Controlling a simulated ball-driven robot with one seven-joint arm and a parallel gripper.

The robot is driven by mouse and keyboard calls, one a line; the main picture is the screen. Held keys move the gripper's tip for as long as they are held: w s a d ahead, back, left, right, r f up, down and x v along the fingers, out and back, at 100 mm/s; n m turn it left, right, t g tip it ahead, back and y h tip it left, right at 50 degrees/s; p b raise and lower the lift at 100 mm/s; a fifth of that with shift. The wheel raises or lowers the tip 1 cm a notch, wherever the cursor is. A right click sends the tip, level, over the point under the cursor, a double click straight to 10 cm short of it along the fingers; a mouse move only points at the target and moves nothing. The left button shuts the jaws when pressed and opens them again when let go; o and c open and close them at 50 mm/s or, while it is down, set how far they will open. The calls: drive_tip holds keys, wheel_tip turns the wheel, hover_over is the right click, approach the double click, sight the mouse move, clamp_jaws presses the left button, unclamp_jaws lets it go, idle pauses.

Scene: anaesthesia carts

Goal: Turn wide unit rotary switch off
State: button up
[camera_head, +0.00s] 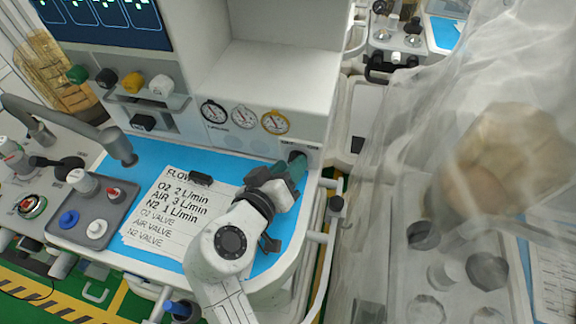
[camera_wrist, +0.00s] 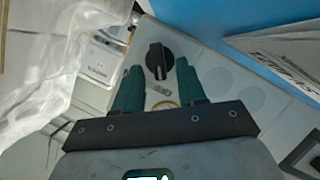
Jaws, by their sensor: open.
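The wide unit is the white machine (camera_head: 275,85) with gauges on its front panel. Its black rotary switch (camera_wrist: 159,60) shows in the wrist view as a round knob with a raised grip bar, on the pale panel. In the head view the switch (camera_head: 297,156) is partly hidden behind my fingers. My gripper (camera_wrist: 158,68) is open, with one green finger on each side of the switch in the wrist view. I cannot tell whether the fingers touch it. My gripper also shows in the head view (camera_head: 294,168), at the panel's lower right.
Three round gauges (camera_head: 243,118) sit left of the switch. A blue mat (camera_head: 150,155) with a flow-setting paper (camera_head: 175,212) covers the worktop below my arm. A side rail (camera_head: 325,235) runs along the right edge. Translucent plastic sheeting (camera_head: 400,130) hangs over equipment at the right.

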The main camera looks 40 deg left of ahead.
drive_tip(key=v, duration=1)
drive_tip(key=shift+s, duration=0.25)
